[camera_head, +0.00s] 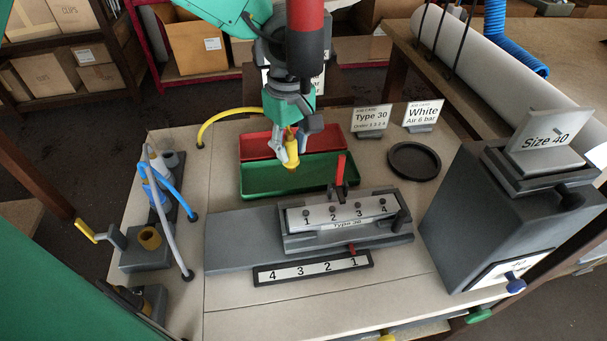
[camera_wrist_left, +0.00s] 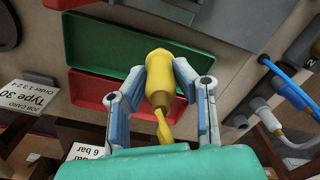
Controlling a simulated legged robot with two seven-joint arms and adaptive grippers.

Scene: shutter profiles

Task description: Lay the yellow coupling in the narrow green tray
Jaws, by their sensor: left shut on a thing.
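The yellow coupling (camera_head: 291,150) is held upright between the fingers of my left gripper (camera_head: 291,142). In the left wrist view the two fingers (camera_wrist_left: 160,76) press on either side of the coupling (camera_wrist_left: 158,66), and a thin yellow tail points back toward the palm. The green tray (camera_head: 325,175) lies below and in front of the red tray (camera_head: 252,147). The coupling's lower end overlaps the green tray in the head view; the gap beneath it is hard to judge. The green tray (camera_wrist_left: 95,48) looks empty where visible. My right gripper is not in view.
A grey fixture (camera_head: 340,215) with numbered positions and a red lever stands in front of the trays. A black ring (camera_head: 414,161) and job cards (camera_head: 371,118) are to the right. A yellow hose (camera_head: 225,113) arches at left, and a large grey block (camera_head: 490,220) stands far right.

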